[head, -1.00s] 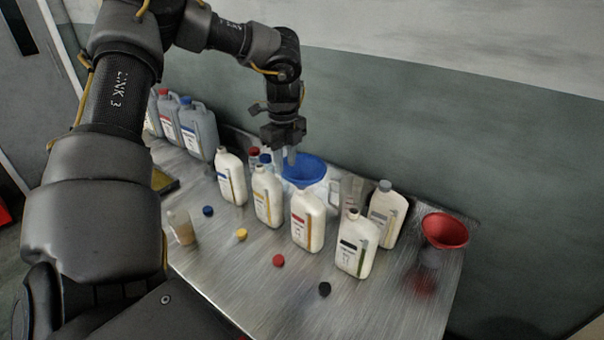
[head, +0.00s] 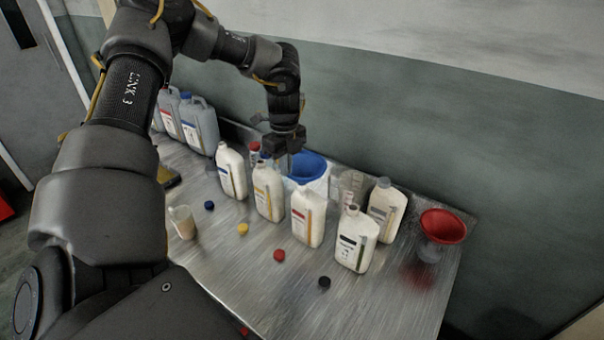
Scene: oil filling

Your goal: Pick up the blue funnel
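The blue funnel (head: 311,168) stands upright at the back of the metal table, behind the row of white bottles, with its wide mouth facing up. Its lower part is hidden by the bottles. My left gripper (head: 287,168) points down at the left rim of the funnel. Its fingers overlap the rim in the picture, and I cannot tell whether they grip it. My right gripper is not in the head view.
Several white bottles (head: 308,217) stand in front of the funnel. A red funnel (head: 442,227) stands at the right. Grey jugs (head: 199,127) stand at the left. The front of the table (head: 300,305) is mostly clear.

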